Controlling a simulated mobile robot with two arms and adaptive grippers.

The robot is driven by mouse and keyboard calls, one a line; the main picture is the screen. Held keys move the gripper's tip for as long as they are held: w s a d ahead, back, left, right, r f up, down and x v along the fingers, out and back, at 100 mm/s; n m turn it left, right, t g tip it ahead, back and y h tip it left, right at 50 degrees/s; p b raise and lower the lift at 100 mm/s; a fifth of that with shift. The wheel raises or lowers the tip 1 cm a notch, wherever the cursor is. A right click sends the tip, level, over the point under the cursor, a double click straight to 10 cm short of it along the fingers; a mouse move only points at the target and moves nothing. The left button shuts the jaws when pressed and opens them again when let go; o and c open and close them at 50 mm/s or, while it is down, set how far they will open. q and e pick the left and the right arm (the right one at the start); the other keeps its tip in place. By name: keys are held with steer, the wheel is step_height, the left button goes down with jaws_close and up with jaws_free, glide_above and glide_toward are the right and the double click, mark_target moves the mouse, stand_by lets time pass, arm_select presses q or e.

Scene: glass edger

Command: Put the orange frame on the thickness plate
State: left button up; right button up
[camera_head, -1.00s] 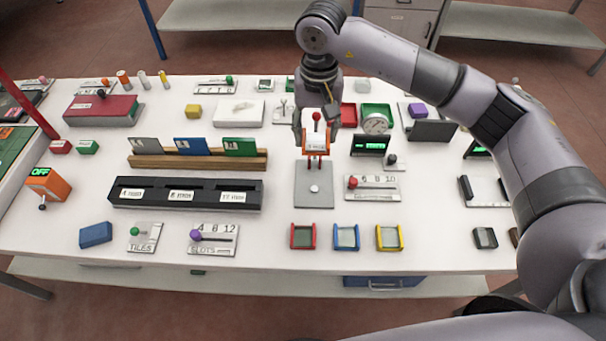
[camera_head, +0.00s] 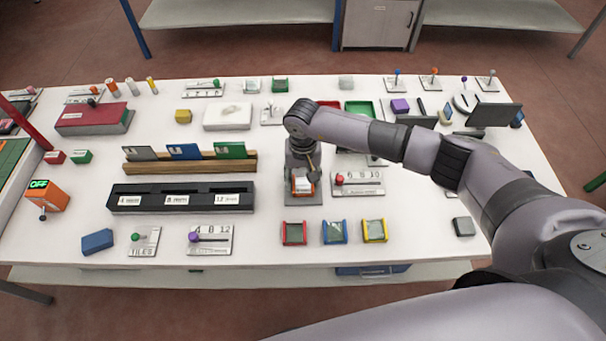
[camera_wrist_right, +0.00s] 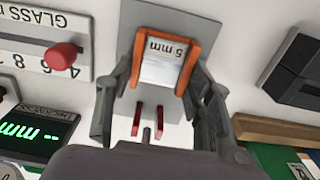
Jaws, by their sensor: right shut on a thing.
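The orange frame (camera_head: 303,186) has a white middle; in the right wrist view the frame (camera_wrist_right: 193,58) carries a white label reading 5 mm. My right gripper (camera_head: 303,191) is shut on it; in the right wrist view the fingers of this gripper (camera_wrist_right: 165,78) stand on both sides of the frame. The grey plate (camera_wrist_right: 205,27), seemingly the thickness plate, lies beneath the frame. In the head view most of this plate (camera_head: 304,201) is hidden by the gripper. I cannot tell whether the frame touches it. My left gripper is not in view.
Beside the plate are a slider panel with a red knob (camera_head: 339,180) and a green-lit mm display (camera_wrist_right: 35,130). Red, blue (camera_head: 335,232) and yellow small trays stand in front. A black slotted rack (camera_head: 180,197) is on the left.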

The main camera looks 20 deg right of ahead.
mark_target(303, 182)
steer(key=shift+f+b, duration=0.15)
steer(key=shift+b, duration=0.15)
steer(key=o, duration=1.3)
steer(key=shift+r+p, duration=0.3)
steer(key=shift+r, duration=0.05)
steer(key=shift+r+b, duration=2.4)
steer(key=shift+r, duration=3.5)
